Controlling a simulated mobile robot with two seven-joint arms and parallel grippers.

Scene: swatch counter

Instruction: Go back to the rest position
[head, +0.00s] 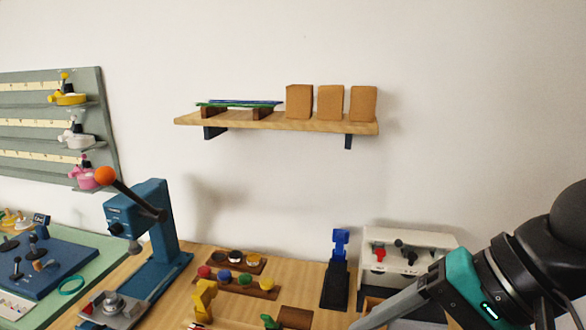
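My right arm (475,280) comes in from the right and slants down to the left, over the counter's right part. My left arm and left gripper are not in view. The wooden counter (225,312) lies below, along a white wall.
A blue lever press (160,225) with an orange knob stands at left. Wooden racks (240,285) hold coloured knobs. A blue tool on a black stand (337,285) and a white box (410,245) are near my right arm. A shelf (290,122) carries three brown blocks.

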